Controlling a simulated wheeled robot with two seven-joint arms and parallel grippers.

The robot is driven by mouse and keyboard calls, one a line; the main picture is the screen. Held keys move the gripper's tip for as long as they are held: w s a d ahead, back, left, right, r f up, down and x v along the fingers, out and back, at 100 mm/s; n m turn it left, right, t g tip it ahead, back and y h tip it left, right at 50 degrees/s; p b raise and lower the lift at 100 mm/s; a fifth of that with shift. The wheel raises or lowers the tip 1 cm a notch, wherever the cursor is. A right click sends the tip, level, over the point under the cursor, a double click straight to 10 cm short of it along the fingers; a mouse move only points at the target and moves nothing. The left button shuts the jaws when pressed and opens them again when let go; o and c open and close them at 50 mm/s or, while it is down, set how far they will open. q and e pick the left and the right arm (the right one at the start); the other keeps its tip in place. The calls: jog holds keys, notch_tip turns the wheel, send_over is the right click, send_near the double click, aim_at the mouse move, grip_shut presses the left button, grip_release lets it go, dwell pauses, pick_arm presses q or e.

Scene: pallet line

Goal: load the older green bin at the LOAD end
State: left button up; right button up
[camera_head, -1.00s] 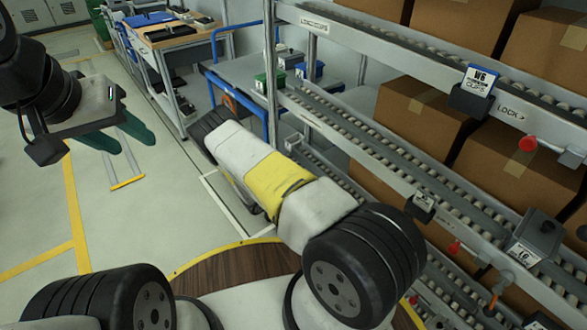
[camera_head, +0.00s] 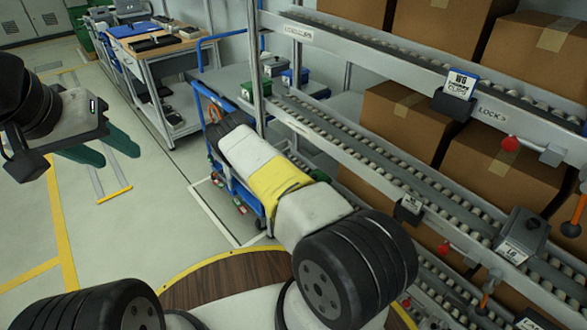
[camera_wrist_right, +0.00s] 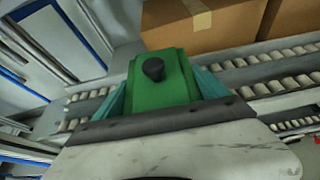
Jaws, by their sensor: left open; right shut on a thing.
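My right gripper (camera_wrist_right: 162,92) is shut on a green bin (camera_wrist_right: 180,98) with a black knob, held between its green fingers in the right wrist view. Roller lanes lie behind it there. Another green bin (camera_head: 249,92) stands on the grey table surface at the far end of the rack, beside a dark bin and a blue one. I cannot tell which green bin is older. My left gripper (camera_head: 106,150) is open and empty above the floor at the left.
The roller rack (camera_head: 370,150) fills the right side, with lettered tags and red knobs. Cardboard boxes (camera_head: 405,125) stand behind it. A blue-framed cart (camera_head: 246,200) is beyond my right arm. A workbench (camera_head: 158,60) stands at the back.

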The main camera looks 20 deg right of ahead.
aim_at(325, 177)
jog(key=w+d, duration=0.1)
jog(key=d, duration=0.3)
jog(key=w+d, duration=0.1)
jog(key=d, duration=0.1)
jog(key=shift+w+d+f, duration=0.15)
jog(key=shift+w+f, duration=0.15)
jog(key=shift+f, duration=0.05)
jog(key=shift+w+f, duration=0.1)
jog(key=shift+f, duration=0.85)
jog(key=shift+f, duration=0.3)
jog(key=o, duration=2)
jog(key=shift+c, duration=0.2)
jog(key=shift+f, duration=0.15)
jog(key=shift+a, duration=0.2)
jog(key=v, duration=0.7)
jog(key=shift+a+r, duration=0.25)
jog(key=shift+r, duration=0.05)
dwell(0.8)
